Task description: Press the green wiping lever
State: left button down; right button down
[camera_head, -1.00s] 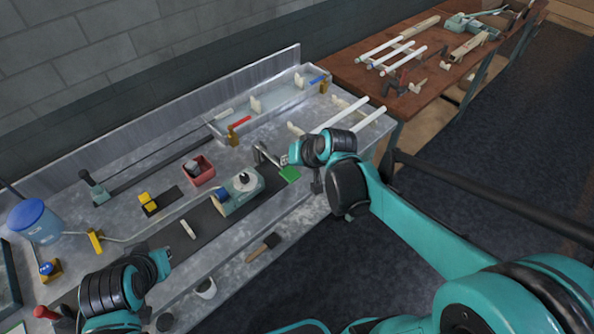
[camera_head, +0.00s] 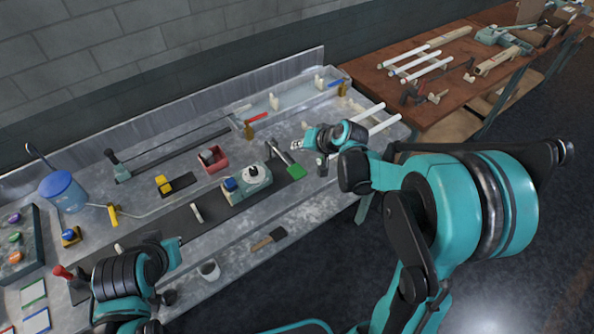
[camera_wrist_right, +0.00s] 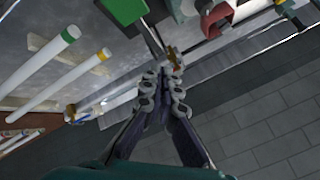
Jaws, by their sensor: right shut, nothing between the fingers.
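The green wiping lever's flat pad (camera_head: 297,172) sits on a metal arm above the bench, right of the teal machine (camera_head: 247,183). In the right wrist view the green pad (camera_wrist_right: 124,10) shows at the top edge, partly cut off, with its metal arm running down toward the fingers. My right gripper (camera_head: 297,146) is shut and empty, just behind the pad in the head view, with a small gap in the picture. Its fingertips (camera_wrist_right: 172,58) meet in the right wrist view; whether they touch the lever's arm is unclear. My left gripper (camera_head: 176,244) is at the lower left, its fingers unclear.
White tubes (camera_head: 376,124) lie at the bench's right end, close to my right wrist. A red bin (camera_head: 214,160) and a clear trough (camera_head: 290,98) stand behind the machine. A blue bucket (camera_head: 63,191) is at the left. A brush (camera_head: 269,238) lies at the front.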

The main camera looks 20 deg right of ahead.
aim_at(301, 174)
jog(key=shift+f+b, duration=3.35)
jog(key=shift+f, duration=1)
jog(key=shift+f, duration=0.1)
jog(key=shift+f+b, duration=0.25)
jog(key=shift+b, duration=0.15)
jog(key=shift+f+b, duration=2)
jog(key=shift+f, duration=0.3)
jog(key=shift+r, duration=0.1)
jog(key=shift+r+p, duration=2.1)
jog(key=shift+r, duration=0.5)
